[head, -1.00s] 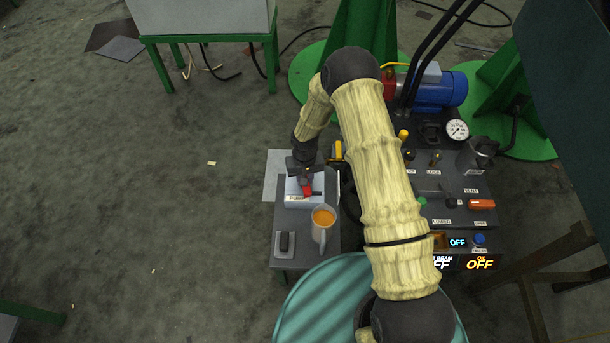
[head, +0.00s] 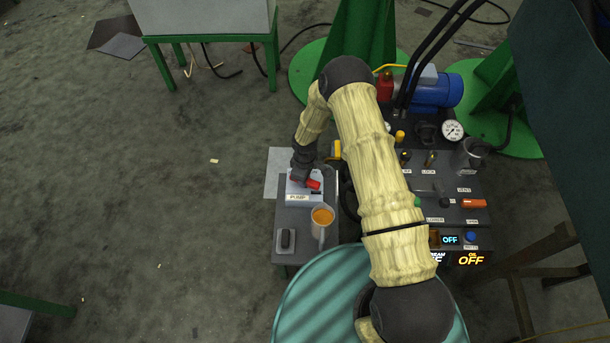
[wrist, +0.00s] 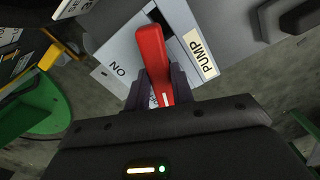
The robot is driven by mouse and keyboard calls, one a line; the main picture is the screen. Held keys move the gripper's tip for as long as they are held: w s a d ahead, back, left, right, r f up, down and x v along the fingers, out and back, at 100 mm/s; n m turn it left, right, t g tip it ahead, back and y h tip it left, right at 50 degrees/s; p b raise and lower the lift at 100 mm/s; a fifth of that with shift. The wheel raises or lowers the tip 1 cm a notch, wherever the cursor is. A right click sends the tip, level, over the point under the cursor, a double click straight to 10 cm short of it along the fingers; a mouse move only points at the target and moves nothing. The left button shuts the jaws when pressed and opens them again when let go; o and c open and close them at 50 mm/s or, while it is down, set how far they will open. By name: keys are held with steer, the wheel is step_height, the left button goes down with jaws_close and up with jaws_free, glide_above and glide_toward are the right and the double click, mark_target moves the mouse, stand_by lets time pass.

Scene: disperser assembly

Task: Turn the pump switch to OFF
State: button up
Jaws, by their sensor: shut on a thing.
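The pump switch is a white box (head: 298,199) with a PUMP label, on the small grey table left of my arm. Its red lever (head: 313,184) points to the right and slightly down in the head view. In the wrist view the red lever (wrist: 153,62) lies between the fingers of my gripper (wrist: 160,92), which is shut on it. The wrist view also shows the white box (wrist: 180,18) with the PUMP label and an ON mark. The OFF mark cannot be read there. In the head view my gripper (head: 303,178) is over the box and hides part of it.
A mug of orange liquid (head: 322,221) and a dark rocker-like part (head: 286,241) stand on the same table (head: 288,259) near the switch. A control panel (head: 449,168) with levers, labels and a gauge is right of my arm. A teal ribbed drum (head: 318,301) is in front.

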steer(key=shift+n+p, duration=0.6)
steer(key=shift+n, duration=1.6)
steer(key=o, duration=1)
step_height(320, 180, up, 17)
steer(key=p, duration=0.3)
steer(key=shift+r+p, duration=0.2)
steer(key=shift+p, duration=0.2)
